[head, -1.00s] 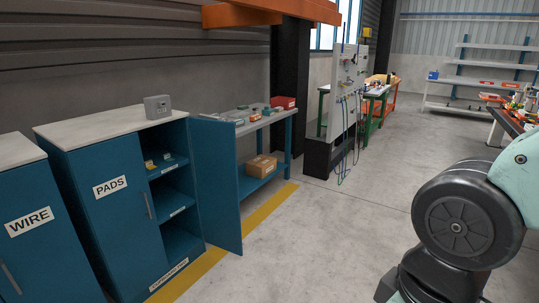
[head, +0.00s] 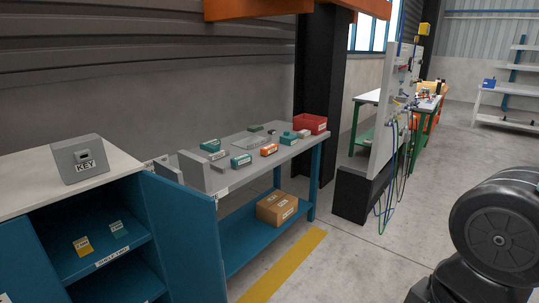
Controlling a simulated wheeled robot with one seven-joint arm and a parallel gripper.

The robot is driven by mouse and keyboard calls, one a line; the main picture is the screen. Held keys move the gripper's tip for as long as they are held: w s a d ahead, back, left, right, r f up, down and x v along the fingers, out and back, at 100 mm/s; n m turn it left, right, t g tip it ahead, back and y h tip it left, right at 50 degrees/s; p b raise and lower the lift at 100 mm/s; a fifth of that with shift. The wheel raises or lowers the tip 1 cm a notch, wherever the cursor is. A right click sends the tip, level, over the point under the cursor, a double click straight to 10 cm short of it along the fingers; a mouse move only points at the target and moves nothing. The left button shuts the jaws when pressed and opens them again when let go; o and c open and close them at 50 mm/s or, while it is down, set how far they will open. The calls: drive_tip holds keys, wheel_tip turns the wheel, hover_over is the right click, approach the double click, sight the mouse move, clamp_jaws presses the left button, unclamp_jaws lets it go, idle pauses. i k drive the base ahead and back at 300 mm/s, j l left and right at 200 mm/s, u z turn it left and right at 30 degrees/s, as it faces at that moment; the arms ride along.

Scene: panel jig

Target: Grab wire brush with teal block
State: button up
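Several small teal blocks lie on the grey-topped workbench (head: 300,152) in the middle of the head view. One teal block (head: 241,160) is near its front edge, another teal block (head: 211,145) is at the back left, and a third teal block (head: 288,138) is toward the right end. They are too small for me to tell which one is a wire brush. A teal piece (head: 116,228) also lies on the upper shelf of the open cabinet, beside a yellow piece (head: 83,246). My gripper is out of view; only part of my arm shows at the right.
The open blue cabinet door (head: 180,232) stands out at the bench's left end. A grey KEY box (head: 78,160) sits on the cabinet. The bench also holds an orange block (head: 269,150) and a red bin (head: 310,124). A cardboard box (head: 277,207) is below. Floor in front is clear.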

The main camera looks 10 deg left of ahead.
sight(238, 163)
drive_tip(key=i+u, duration=0.1)
drive_tip(key=i, duration=0.55)
drive_tip(key=i+l, duration=0.1)
drive_tip(key=i, duration=0.55)
drive_tip(key=i+l+u, duration=0.15)
drive_tip(key=i, duration=0.5)
drive_tip(key=i+l+u, duration=0.2)
drive_tip(key=i+u, duration=0.2)
drive_tip(key=i+l+u, duration=0.4)
drive_tip(key=i, duration=0.15)
drive_tip(key=i+l+u, duration=0.35)
drive_tip(key=i+l, duration=0.05)
